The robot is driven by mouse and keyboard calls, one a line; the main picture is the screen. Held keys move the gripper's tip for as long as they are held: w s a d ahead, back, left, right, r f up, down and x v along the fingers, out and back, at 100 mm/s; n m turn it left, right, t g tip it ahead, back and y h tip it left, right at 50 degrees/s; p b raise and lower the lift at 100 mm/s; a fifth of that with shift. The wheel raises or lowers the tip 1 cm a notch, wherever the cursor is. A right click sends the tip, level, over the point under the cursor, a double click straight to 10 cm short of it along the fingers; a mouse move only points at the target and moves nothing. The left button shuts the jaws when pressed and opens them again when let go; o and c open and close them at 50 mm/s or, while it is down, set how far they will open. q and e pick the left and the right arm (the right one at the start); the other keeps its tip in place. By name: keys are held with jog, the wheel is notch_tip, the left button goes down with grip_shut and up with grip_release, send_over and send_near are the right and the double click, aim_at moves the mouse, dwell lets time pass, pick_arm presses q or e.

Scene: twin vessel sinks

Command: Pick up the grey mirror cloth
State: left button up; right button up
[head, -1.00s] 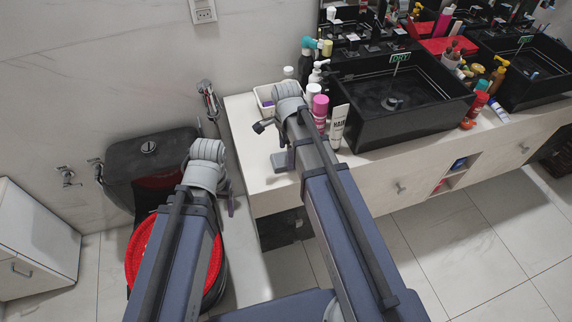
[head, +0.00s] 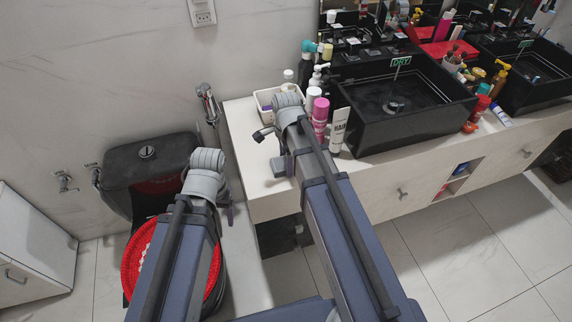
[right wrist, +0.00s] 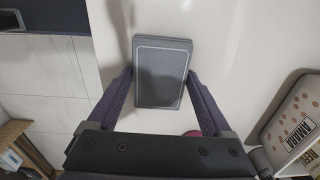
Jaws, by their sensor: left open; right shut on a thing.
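The grey mirror cloth (right wrist: 162,72) shows in the right wrist view as a flat folded rectangle with a pale border line. It lies between the two fingers of my right gripper (right wrist: 161,84), which is shut on it at its left and right edges. In the head view my right gripper (head: 279,165) is at the left end of the white counter, and my arm mostly hides the cloth there. My left gripper (head: 228,212) is open and empty, out over the toilet's right side, away from the counter.
The white counter (head: 262,205) carries a white basket (head: 264,98), pink bottle (head: 320,117), white HAIR tube (head: 338,130) and black vessel sink (head: 365,135) close to my right arm. The toilet (head: 150,165) with a red seat stands at left. Tiled floor is clear at right.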

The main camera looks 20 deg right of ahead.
jog(key=shift+c, duration=0.6)
pick_arm(q)
notch_tip(320, 180, up, 10)
jog(key=p, duration=1)
pick_arm(e)
notch_tip(320, 180, up, 10)
jog(key=o, duration=0.8)
jog(key=c, duration=0.6)
pick_arm(q)
jog(key=shift+c, duration=0.2)
pick_arm(e)
jog(key=shift+c, duration=0.2)
